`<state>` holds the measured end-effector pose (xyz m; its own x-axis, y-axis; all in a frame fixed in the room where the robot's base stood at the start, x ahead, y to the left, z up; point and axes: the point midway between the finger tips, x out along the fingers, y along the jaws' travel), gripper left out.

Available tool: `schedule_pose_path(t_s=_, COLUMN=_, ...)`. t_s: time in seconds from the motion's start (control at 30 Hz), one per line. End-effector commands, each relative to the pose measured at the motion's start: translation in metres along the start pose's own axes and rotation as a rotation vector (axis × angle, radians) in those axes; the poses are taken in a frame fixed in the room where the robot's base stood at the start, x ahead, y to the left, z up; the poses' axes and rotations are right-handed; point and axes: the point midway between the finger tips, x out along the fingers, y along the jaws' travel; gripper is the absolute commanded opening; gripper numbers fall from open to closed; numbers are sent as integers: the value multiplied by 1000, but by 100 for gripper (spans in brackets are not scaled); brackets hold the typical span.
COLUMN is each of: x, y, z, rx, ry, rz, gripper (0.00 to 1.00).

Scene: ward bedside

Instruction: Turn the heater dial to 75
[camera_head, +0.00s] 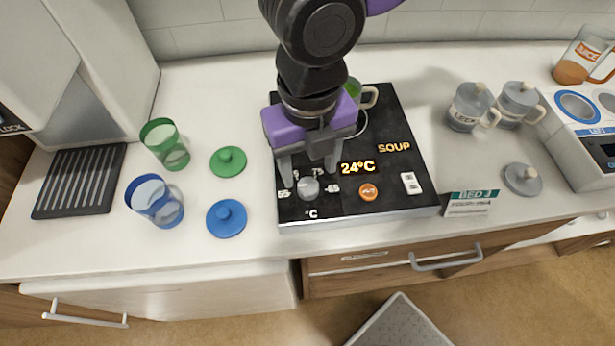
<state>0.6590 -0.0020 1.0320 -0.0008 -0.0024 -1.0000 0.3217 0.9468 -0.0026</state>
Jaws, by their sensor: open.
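The heater (410,152) is a black panel on the white counter, with "24°C" and "SOUP" lit in orange. I cannot tell exactly where the dial points. My gripper (309,176), with purple sides and grey fingers, points down over the dial. Its jaws are open, one finger to the left and one to the right. I cannot tell whether the fingers touch the dial.
A green cup (165,144), blue cup (155,201), green lid (228,161) and blue lid (226,218) stand left of the heater. A mug with a green inside is partly behind my arm. Grey lidded mugs (470,107), a bed card (470,203) and a white appliance (588,140) are right.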

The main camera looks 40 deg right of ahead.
Motion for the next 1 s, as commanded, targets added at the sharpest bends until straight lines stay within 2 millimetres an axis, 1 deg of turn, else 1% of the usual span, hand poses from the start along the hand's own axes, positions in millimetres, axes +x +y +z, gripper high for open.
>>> schedule_pose_path(t_s=0.03, x=10, y=1, z=-1, rx=-1, ry=2, rz=0, gripper=56)
schedule_pose_path(t_s=0.1, x=20, y=1, z=-1, rx=-2, ry=2, rz=0, gripper=56)
schedule_pose_path(t_s=0.2, x=32, y=1, z=0, rx=-2, ry=1, rz=1, gripper=56)
schedule_pose_path(t_s=0.3, x=39, y=1, z=0, rx=-1, ry=1, rz=2, gripper=56)
schedule_pose_path(t_s=0.4, x=43, y=1, z=0, rx=-1, ry=0, rz=2, gripper=56)
schedule_pose_path(t_s=0.63, x=43, y=1, z=0, rx=0, ry=0, rz=2, gripper=56)
schedule_pose_path(t_s=0.67, x=43, y=1, z=0, rx=0, ry=0, rz=2, gripper=54)
schedule_pose_path(t_s=0.7, x=43, y=1, z=0, rx=0, ry=0, rz=2, gripper=46)
schedule_pose_path(t_s=0.77, x=43, y=1, z=0, rx=0, ry=0, rz=2, gripper=34)
schedule_pose_path(t_s=0.8, x=43, y=1, z=0, rx=0, ry=0, rz=2, gripper=26)
schedule_pose_path(t_s=0.87, x=43, y=1, z=0, rx=0, ry=0, rz=2, gripper=15)
schedule_pose_path(t_s=0.93, x=43, y=1, z=0, rx=0, ry=0, rz=2, gripper=1)
schedule_pose_path(t_s=1.0, x=43, y=1, z=0, rx=0, ry=0, rz=2, gripper=0)
